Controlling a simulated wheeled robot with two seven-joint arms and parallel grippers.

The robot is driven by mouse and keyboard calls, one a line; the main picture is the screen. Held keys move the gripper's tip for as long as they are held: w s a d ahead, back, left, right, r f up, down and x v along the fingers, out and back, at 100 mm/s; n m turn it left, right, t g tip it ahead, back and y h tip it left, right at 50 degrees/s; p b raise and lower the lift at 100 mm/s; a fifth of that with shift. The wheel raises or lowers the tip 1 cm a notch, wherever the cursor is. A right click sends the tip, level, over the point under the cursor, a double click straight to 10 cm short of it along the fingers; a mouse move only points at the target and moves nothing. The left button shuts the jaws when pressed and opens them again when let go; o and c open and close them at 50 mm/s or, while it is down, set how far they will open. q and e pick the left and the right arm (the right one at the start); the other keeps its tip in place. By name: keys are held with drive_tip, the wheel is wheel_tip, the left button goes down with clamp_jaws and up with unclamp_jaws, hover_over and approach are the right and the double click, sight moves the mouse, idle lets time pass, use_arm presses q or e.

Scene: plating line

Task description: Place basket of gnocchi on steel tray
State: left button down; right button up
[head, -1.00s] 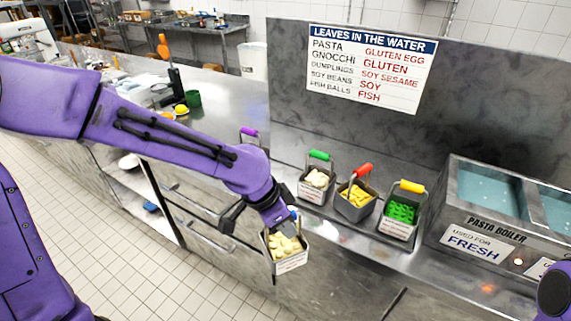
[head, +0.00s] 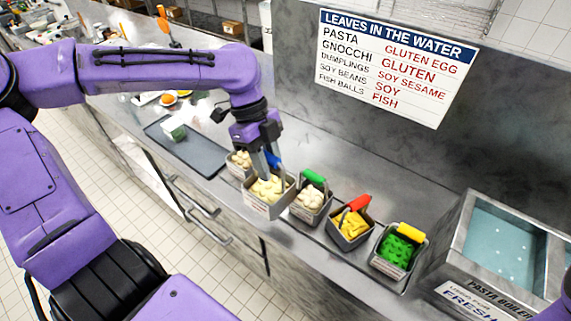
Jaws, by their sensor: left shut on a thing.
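My left gripper (head: 267,155) is shut on the blue handle (head: 274,160) of a grey metal basket (head: 262,208) of pale yellow lumps, likely the gnocchi (head: 268,187). The basket is roughly upright near the counter's front edge, left of the green-handled basket. I cannot tell whether its base touches anything. A flat dark grey tray (head: 203,158) lies on the counter to the left, with a small white and green block on it. A metal tray-like strip (head: 325,240) runs under the row of baskets. My right gripper is not in view.
Baskets with green (head: 312,176), red (head: 360,203) and yellow (head: 411,233) handles stand to the right. Another basket of pale pieces (head: 240,160) is close behind the held one on the left.

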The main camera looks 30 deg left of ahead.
use_arm(q)
drive_tip(key=shift+w+a+f, duration=0.15)
drive_tip(key=shift+a, duration=0.3)
use_arm(e)
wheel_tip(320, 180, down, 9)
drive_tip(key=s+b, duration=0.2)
drive_tip(key=b, duration=0.7)
use_arm(q)
drive_tip(key=w+a+f+p, duration=0.4)
drive_tip(key=w+f+p, duration=0.1)
drive_tip(key=w+f, duration=0.4)
wheel_tip(320, 180, down, 3)
drive_tip(key=shift+w+a+r, duration=0.15)
drive_tip(key=shift+w+a, duration=0.2)
drive_tip(key=c, duration=0.9)
unclamp_jaws()
drive_tip(key=shift+w, duration=0.15)
drive_tip(key=shift+o, duration=0.2)
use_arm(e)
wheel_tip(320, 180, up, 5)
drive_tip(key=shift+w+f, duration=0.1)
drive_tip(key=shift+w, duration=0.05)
